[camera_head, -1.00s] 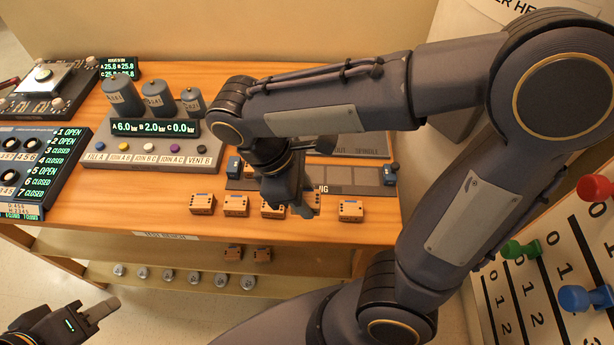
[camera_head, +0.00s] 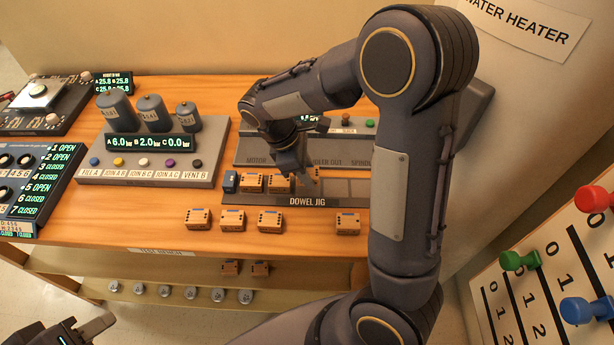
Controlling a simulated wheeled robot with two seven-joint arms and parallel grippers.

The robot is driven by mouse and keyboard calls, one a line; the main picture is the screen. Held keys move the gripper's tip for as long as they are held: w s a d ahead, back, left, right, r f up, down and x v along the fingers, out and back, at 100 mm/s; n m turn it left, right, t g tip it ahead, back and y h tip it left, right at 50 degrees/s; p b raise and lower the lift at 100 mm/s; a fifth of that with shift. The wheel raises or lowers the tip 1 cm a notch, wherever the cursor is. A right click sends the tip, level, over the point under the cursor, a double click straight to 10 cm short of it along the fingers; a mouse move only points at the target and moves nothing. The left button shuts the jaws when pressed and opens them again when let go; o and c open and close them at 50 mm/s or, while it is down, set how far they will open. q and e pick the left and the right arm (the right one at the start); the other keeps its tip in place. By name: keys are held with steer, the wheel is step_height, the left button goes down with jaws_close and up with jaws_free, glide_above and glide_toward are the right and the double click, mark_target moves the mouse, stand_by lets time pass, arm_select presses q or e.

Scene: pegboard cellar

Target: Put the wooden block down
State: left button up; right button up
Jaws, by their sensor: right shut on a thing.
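My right gripper (camera_head: 298,177) is over the dowel jig (camera_head: 345,198), pointing down, and is shut on a wooden block (camera_head: 312,173) mostly hidden by the fingers. I cannot tell whether this block touches the jig. Two wooden blocks, one at the left (camera_head: 250,182) and one beside the gripper (camera_head: 279,184), sit side by side at the jig's left part. More wooden blocks (camera_head: 199,218) stand in a row on the bench in front of the jig. My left gripper (camera_head: 95,328) is at the bottom left corner, partly cut off, away from the bench; its opening cannot be made out.
The jig's right part looks empty. A panel with three grey cylinders (camera_head: 155,114) stands left of the jig. A board with coloured knobs (camera_head: 520,256) is at the right. A lower shelf (camera_head: 190,294) holds small items.

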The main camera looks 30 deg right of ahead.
steer(key=shift+w+d+f, duration=0.1)
steer(key=shift+w+f, duration=0.05)
steer(key=shift+f, duration=0.8)
steer(key=shift+w+d+f, duration=0.1)
steer(key=shift+w+f, duration=0.05)
steer(key=shift+f, duration=0.8)
steer(key=shift+f, duration=0.2)
steer(key=o, duration=1)
steer(key=shift+c, duration=0.2)
steer(key=shift+r, duration=0.15)
steer(key=v, duration=1.2)
steer(key=shift+a, duration=0.15)
